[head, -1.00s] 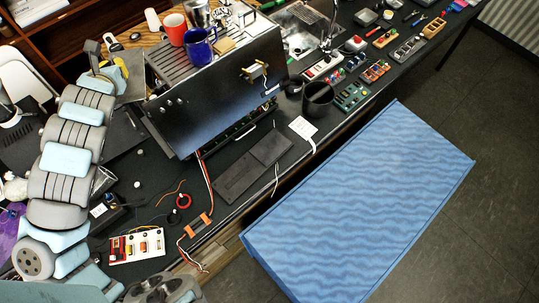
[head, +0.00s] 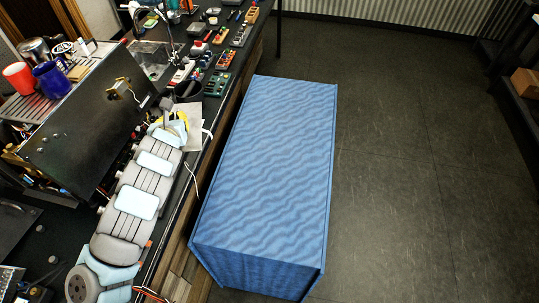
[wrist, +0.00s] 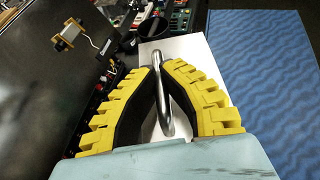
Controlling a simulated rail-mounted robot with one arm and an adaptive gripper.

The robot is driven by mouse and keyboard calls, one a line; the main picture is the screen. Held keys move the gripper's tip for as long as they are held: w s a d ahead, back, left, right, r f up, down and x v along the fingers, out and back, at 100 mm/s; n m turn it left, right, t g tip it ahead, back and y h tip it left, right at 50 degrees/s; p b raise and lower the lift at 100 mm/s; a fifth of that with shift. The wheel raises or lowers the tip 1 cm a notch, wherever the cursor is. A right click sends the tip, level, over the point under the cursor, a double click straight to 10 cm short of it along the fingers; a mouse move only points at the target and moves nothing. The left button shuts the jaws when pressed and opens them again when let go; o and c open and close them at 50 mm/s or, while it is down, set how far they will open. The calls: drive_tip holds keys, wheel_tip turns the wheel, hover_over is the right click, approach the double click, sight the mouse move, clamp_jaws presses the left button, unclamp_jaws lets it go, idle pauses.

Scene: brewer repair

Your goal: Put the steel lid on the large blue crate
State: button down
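The large blue crate (head: 270,150) stands on the floor beside the bench, its wavy blue top bare. It also shows at the right of the wrist view (wrist: 265,75). My gripper (head: 178,121) is over the bench, left of the crate. In the wrist view its yellow-padded fingers (wrist: 164,66) close around a shiny metal bar handle. The pale, flat steel lid (wrist: 190,48) lies beyond the fingers, under the handle. Only part of the lid (head: 194,138) shows in the head view; my arm hides the rest. The lid is apart from the crate.
The dark brewer (head: 85,120) stands on the bench left of my arm, with a red mug (head: 18,77) and a blue mug (head: 51,79) on top. A black cup (head: 188,90) stands close behind the lid. Open floor (head: 400,170) lies right of the crate.

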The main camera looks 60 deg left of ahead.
drive_tip(key=w+d+f+m+t+h+b, duration=0.1)
drive_tip(key=w+d+f+b, duration=0.4)
drive_tip(key=w+f, duration=0.4)
drive_tip(key=w+d+f+m+t+h+b, duration=0.1)
drive_tip(key=w+d+f+m+t+b, duration=0.1)
drive_tip(key=w+d+f+b, duration=0.55)
drive_tip(key=w+d+f+m+t+h+b, duration=0.1)
drive_tip(key=w+d+f+b, duration=0.25)
drive_tip(key=w+f, duration=0.75)
hover_over(253, 179)
drive_tip(key=f, duration=0.9)
drive_tip(key=shift+d+f+b, duration=0.1)
drive_tip(key=shift+d+b, duration=0.2)
drive_tip(key=shift+b, duration=0.1)
drive_tip(key=shift+a+f, duration=0.15)
drive_tip(key=shift+f, duration=0.1)
drive_tip(key=f, duration=0.1)
drive_tip(key=b, duration=0.1)
drive_tip(key=f, duration=0.1)
drive_tip(key=shift+s+a+f, duration=0.15)
drive_tip(key=shift+a+f, duration=0.1)
drive_tip(key=shift+f, duration=0.1)
drive_tip(key=shift+d+f+b, duration=0.1)
drive_tip(key=shift+f+b, duration=0.2)
drive_tip(key=shift+f, duration=0.25)
drive_tip(key=c, duration=1.2)
unclamp_jaws()
drive_tip(key=shift+c, duration=0.2)
